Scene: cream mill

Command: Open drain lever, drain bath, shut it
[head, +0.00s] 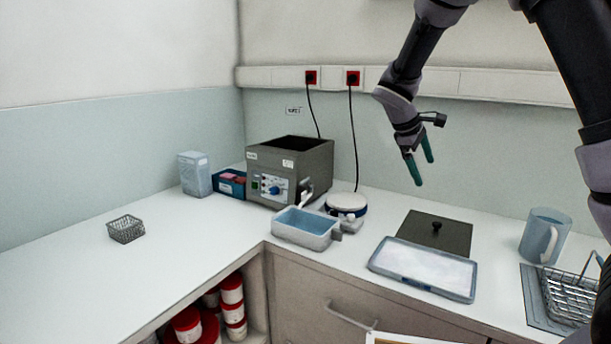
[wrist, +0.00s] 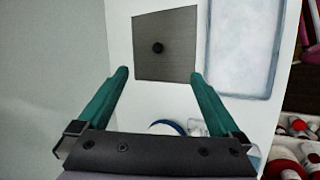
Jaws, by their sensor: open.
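The grey bath (head: 290,168) stands in the counter's corner, with a control panel on its front. A white lever-like part (head: 306,199) shows at the bath's lower front right; its exact setting is too small to tell. A blue-grey basin (head: 305,226) sits on the counter in front of the bath, just below that part. My gripper (head: 425,173) is open and empty, raised above the counter to the right of the bath. In the wrist view my gripper (wrist: 160,76) has its green fingers apart, pointing toward a dark lid (wrist: 165,43) with a black knob.
A round white device with a blue rim (head: 346,205) stands right of the basin. A white-filled tray (head: 423,269) lies before the lid. A jug (head: 544,236) and wire basket (head: 571,297) are at right. A small basket (head: 126,229) stands left; the left counter is mostly clear.

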